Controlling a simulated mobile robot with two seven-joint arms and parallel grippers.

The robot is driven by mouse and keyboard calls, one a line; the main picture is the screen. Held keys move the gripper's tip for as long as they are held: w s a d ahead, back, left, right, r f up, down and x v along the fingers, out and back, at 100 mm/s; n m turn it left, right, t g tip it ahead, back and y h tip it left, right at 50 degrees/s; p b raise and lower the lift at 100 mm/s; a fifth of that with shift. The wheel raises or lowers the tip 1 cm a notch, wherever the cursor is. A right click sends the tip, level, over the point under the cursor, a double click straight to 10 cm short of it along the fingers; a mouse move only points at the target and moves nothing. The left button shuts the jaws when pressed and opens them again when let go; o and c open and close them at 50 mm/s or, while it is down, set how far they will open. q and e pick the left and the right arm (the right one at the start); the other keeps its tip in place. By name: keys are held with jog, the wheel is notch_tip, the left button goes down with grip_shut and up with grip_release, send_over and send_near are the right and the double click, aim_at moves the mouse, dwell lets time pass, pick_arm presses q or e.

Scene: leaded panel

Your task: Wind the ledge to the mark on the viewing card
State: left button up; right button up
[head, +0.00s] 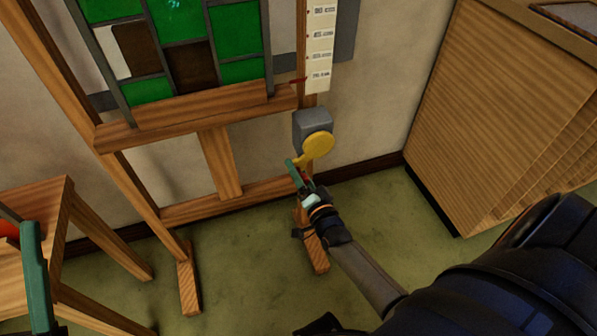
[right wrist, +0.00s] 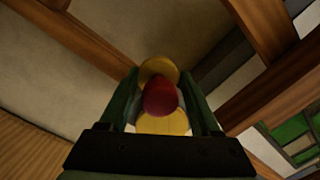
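The wooden ledge (head: 190,113) runs across the easel below the green leaded panel (head: 180,25). A red pointer (head: 298,81) at its right end lies beside the lowest lines of a white card strip (head: 320,50), whose writing is too small to read. Below the strip is a grey box (head: 311,123) with a yellow crank disc (head: 318,145). My right gripper (head: 300,174) is at the crank's lower left. In the right wrist view, its green fingers stand either side of the red knob (right wrist: 161,97), with narrow gaps showing. My left gripper (head: 35,260) shows only partly, at lower left.
A wooden table (head: 40,200) stands at left, with an orange-red item (head: 8,229) partly seen beside my left gripper. A wooden cabinet (head: 490,110) stands at right. The easel's feet (head: 188,285) rest on green floor, which is clear between them.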

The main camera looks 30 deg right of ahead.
grip_shut()
jog(key=shift+a, duration=0.1)
dwell(1.1)
